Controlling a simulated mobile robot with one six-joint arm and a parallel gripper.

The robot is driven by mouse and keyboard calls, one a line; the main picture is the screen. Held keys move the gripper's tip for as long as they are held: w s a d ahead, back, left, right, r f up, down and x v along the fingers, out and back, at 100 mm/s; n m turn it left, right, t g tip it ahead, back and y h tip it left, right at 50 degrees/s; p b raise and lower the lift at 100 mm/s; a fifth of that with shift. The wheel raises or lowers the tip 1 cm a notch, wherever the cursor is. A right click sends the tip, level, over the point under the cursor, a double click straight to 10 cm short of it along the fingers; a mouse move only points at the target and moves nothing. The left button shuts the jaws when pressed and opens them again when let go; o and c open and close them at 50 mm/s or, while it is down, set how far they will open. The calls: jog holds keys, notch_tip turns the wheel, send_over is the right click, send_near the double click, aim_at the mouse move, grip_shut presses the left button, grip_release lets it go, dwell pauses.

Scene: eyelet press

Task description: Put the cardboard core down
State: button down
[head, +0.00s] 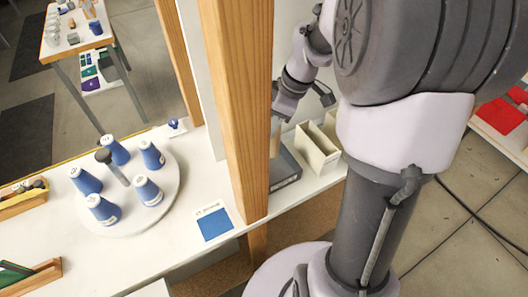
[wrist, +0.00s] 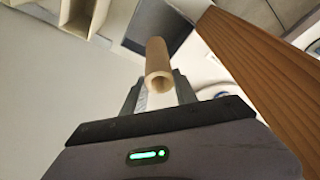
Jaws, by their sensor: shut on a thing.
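The cardboard core (wrist: 158,62) is a plain tan tube. In the wrist view it sits between the two fingers of my gripper (wrist: 158,92), with its open end toward the camera. My gripper is shut on it. The tube's far end points toward a dark grey tray (wrist: 150,27); I cannot tell how high the tube is above the surface. In the head view my wrist is behind the wooden post, which hides most of the gripper and core.
The wooden post (head: 236,100) stands close beside my gripper; it also shows in the wrist view (wrist: 255,62). Cream open boxes (head: 318,150) stand right of the grey tray (head: 286,172). A white round stand (head: 128,222) with several blue cones is at left. A blue card (head: 215,224) lies on the white counter.

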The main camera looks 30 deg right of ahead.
jog(key=f+b, duration=0.1)
jog(key=f, duration=0.2)
jog(key=f+b, duration=0.1)
jog(key=f, duration=0.2)
jog(key=s+f+b, duration=0.1)
jog(key=f, duration=0.2)
jog(key=shift+f, duration=0.1)
jog(key=shift+f+b, duration=0.15)
jog(key=shift+b, duration=0.3)
jog(key=c, duration=1)
grip_release()
jog(key=shift+o, duration=0.2)
jog(key=shift+r+p, duration=0.4)
jog(key=p, duration=0.4)
send_near(276, 146)
jog(key=shift+w+d+f, duration=0.15)
jog(key=shift+w+d, duration=0.1)
jog(key=shift+w, duration=0.1)
